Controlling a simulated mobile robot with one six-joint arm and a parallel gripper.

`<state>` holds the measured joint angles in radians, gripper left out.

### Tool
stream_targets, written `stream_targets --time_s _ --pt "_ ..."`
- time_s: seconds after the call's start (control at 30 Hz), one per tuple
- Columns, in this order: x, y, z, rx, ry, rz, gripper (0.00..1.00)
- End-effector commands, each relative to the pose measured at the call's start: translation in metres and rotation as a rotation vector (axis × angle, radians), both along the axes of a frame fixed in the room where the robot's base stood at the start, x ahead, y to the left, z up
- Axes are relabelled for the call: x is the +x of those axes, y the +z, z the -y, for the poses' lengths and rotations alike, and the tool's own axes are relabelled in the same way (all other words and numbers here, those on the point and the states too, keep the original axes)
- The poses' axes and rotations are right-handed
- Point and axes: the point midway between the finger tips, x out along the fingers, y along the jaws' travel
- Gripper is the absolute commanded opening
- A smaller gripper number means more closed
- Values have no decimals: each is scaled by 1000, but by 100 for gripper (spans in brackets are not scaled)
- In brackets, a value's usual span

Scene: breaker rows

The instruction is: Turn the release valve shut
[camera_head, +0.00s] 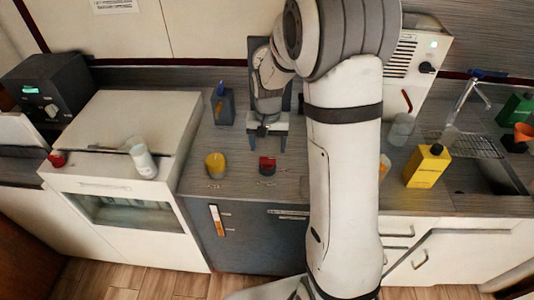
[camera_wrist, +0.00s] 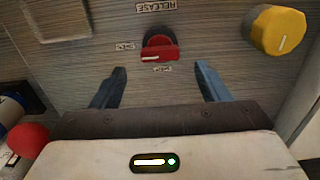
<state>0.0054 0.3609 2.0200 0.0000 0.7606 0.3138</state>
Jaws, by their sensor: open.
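The release valve is a red knob (camera_wrist: 158,47) with a raised bar and a small white mark on the bar's left part. A RELEASE label (camera_wrist: 155,6) lies beside it, and two smaller labels near it are too small to read. It also shows in the head view (camera_head: 267,165) on the grey counter. My gripper (camera_wrist: 160,70) is open and empty, its two blue-grey fingers apart. The fingertips are short of the knob in the wrist view, on either side of its line. In the head view my gripper (camera_head: 268,146) is just behind the knob.
A yellow knob (camera_head: 215,165) is left of the valve; it also shows in the wrist view (camera_wrist: 278,30). A yellow bottle (camera_head: 427,166) is right of my arm, which hides part of the counter.

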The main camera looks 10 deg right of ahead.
Motion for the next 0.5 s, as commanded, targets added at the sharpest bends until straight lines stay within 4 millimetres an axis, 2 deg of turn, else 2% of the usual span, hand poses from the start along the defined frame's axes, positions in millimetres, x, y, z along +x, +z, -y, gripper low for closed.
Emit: stream_targets --time_s 0.23,0.5 --pt "-1 -39 0 0 2 -3 69" --pt "-1 -54 -1 0 3 -1 69"
